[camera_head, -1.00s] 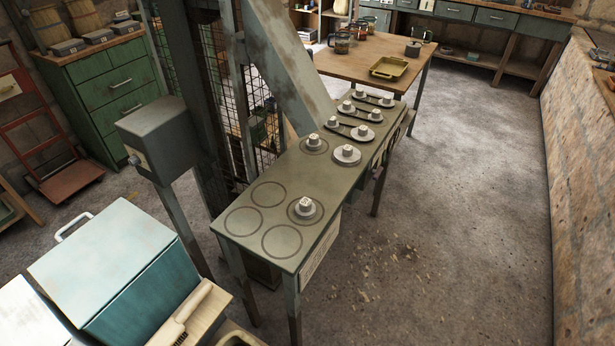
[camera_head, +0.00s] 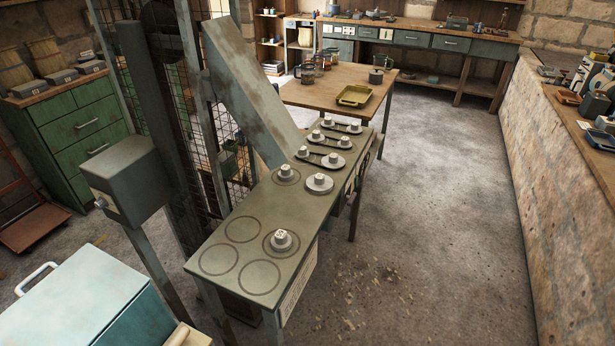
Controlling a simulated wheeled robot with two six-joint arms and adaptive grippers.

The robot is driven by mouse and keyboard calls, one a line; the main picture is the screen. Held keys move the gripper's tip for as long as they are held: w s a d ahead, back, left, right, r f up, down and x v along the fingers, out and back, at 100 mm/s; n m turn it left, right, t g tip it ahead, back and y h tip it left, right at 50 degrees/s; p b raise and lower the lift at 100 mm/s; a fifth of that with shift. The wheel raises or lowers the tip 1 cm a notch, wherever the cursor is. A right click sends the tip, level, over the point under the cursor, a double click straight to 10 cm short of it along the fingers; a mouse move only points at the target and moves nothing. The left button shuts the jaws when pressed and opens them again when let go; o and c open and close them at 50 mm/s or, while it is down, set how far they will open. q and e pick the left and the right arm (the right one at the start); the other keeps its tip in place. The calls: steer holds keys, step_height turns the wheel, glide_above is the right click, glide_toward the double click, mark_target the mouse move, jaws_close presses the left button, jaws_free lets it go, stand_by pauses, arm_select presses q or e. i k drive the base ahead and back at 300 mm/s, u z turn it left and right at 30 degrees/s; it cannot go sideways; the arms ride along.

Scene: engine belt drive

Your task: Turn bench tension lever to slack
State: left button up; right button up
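A long green bench (camera_head: 300,213) runs from the lower middle away toward the centre. A lone pulley (camera_head: 281,240) with a pale hub stands near its close end, beside empty ring marks (camera_head: 243,229). Two more pulleys (camera_head: 319,184) stand midway. Several pulleys at the far end are grouped in pairs, with dark belts (camera_head: 322,159) apparently around them. I cannot make out a tension lever on the bench. A grey box (camera_head: 128,180) on a post stands left of the bench, with a small knob-like part on its front. Neither gripper is in view.
A slanted metal beam (camera_head: 252,90) and mesh guard rise along the bench's left side. A teal box (camera_head: 90,300) is at lower left. A wooden table (camera_head: 300,94) with a yellow tray (camera_head: 354,96) stands beyond. The floor (camera_head: 440,220) right of the bench is open up to a stone wall.

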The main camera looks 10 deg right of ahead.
mark_target(351, 199)
steer(key=k, duration=0.5)
steer(key=z, duration=1.4)
steer(key=i, duration=4.4)
steer(key=u, duration=1.65)
